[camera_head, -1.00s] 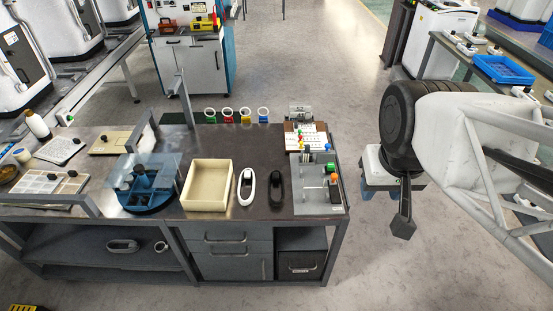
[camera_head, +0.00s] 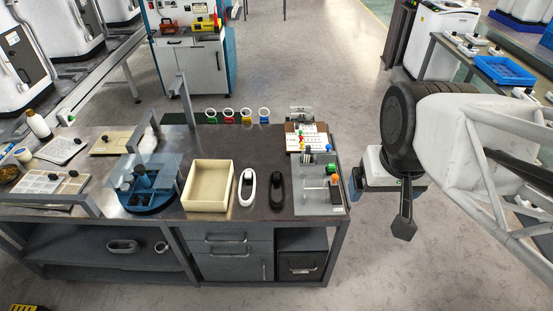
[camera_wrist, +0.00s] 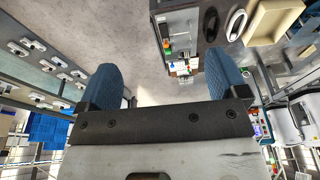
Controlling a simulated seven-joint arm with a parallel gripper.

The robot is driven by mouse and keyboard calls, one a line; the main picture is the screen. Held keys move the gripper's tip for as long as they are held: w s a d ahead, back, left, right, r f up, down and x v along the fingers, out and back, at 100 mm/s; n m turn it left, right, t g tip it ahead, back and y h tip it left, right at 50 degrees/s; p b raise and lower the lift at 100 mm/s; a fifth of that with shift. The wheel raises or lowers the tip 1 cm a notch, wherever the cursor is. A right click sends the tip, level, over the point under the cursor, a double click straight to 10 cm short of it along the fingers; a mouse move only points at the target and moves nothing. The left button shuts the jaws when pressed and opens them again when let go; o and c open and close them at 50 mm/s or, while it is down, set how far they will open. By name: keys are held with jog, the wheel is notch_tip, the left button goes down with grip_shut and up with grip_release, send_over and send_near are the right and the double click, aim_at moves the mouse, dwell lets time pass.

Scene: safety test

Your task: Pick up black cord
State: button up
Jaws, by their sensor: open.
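The black cord (camera_head: 277,190) is a dark, looped oval bundle lying on the dark tabletop, right of a similar white bundle (camera_head: 247,187). In the wrist view, the black cord (camera_wrist: 211,23) shows near the top edge, beside the white bundle (camera_wrist: 237,22). My gripper (camera_wrist: 163,80) has two blue fingers spread wide apart with nothing between them. In the head view my gripper (camera_head: 388,186) is partly hidden behind my arm, off the table's right side, well apart from the cord.
A beige bin (camera_head: 208,186) stands left of the white bundle. A grey panel with coloured knobs (camera_head: 318,190) lies between the cord and my gripper's side. Several coloured rings (camera_head: 246,115) line the back edge. Open floor lies right of the table.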

jog(key=g, duration=0.3)
send_over(277, 186)
notch_tip(277, 186, down, 30)
jog(key=shift+s+f, duration=0.15)
jog(key=shift+f, duration=0.3)
jog(key=shift+f, duration=0.15)
jog(key=shift+f, duration=1.15)
